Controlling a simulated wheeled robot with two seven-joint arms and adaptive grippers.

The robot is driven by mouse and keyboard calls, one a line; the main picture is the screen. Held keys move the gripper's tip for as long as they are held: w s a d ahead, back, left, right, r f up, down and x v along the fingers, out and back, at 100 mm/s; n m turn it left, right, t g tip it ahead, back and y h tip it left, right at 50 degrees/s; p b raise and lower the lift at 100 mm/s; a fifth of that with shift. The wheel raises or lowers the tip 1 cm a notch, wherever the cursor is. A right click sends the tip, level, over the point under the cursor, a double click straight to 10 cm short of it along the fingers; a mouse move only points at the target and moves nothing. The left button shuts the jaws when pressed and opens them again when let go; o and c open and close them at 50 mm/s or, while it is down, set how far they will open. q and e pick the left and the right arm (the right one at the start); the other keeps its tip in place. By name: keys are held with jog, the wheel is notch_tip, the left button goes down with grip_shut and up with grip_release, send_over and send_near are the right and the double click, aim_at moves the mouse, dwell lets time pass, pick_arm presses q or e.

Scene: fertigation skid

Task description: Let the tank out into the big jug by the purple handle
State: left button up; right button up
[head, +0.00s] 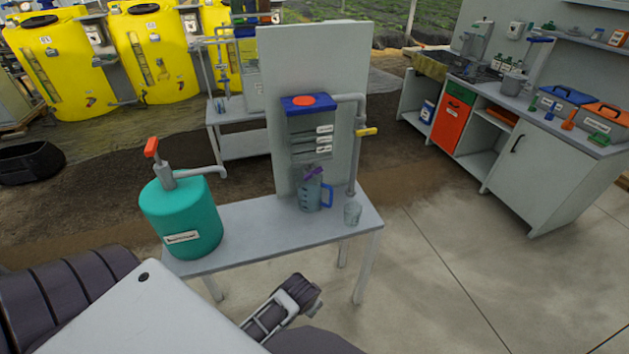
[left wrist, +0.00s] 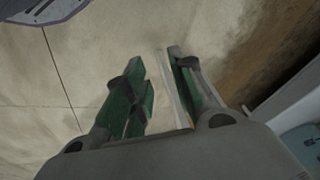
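The tank (head: 311,127), with a blue lid and orange cap, is mounted on an upright grey panel above the table. The purple handle (head: 314,172) is low on the tank. The big jug (head: 310,193), clear with a blue handle, stands upright on the table under the purple handle. My left gripper (left wrist: 155,58) is open in the left wrist view, with green-padded fingers apart over concrete floor. A pale strip shows between the fingers; I cannot tell what it is. A grey and dark part of my arm shows in front of the table in the head view. My right gripper is not seen.
A small clear cup (head: 352,213) stands on the table (head: 262,232) right of the jug, below a pipe with a yellow handle (head: 366,132). A green drum (head: 181,219) with a red-handled pump stands at the table's left.

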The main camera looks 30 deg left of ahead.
pick_arm(q)
jog(key=w+a+r+t+y, duration=0.1)
jog(key=w+a+r+y, duration=0.15)
jog(key=r, duration=0.45)
jog(key=t+y, duration=0.7)
jog(key=y, duration=0.4)
send_near(315, 174)
jog(key=v, duration=0.3)
jog(key=shift+s+d+b, duration=0.1)
jog(key=shift+s+b, duration=0.25)
jog(key=shift+b, duration=0.05)
jog(key=shift+h, duration=0.25)
jog(key=shift+p+x, duration=1.45)
jog(key=shift+x, duration=5.4)
jog(key=shift+r, duration=0.2)
grip_shut()
